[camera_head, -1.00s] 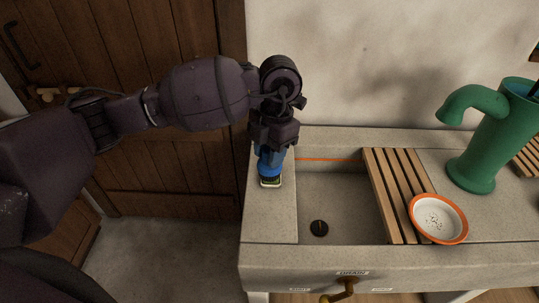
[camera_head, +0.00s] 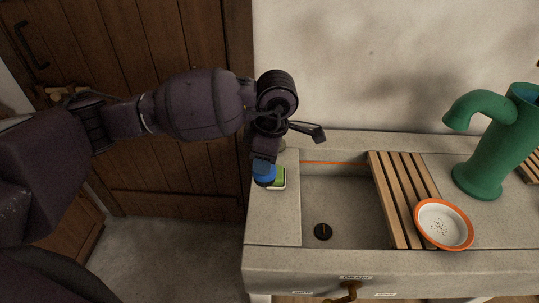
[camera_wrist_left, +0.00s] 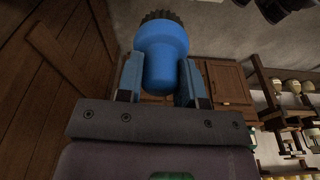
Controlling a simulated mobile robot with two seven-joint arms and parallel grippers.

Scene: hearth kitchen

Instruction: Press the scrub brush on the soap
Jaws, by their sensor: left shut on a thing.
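The scrub brush is blue; its blue body (camera_head: 264,174) shows below my left gripper (camera_head: 265,160) in the head view. The left gripper is shut on it. In the left wrist view the brush (camera_wrist_left: 160,45) sits between both fingers, with dark bristles at its far end. The soap (camera_head: 279,178) is a green block with a pale edge on the left ledge of the stone sink. The brush overlaps the soap's left side in the head view; I cannot tell whether they touch. The soap does not show in the wrist view. My right gripper is out of view.
The stone sink (camera_head: 340,205) has a dark drain plug (camera_head: 323,231). A slatted wooden rack (camera_head: 392,200) spans its right side, with an orange-rimmed bowl (camera_head: 444,224) beside it. A green pump (camera_head: 484,165) stands at the right. The ledge in front of the soap is clear.

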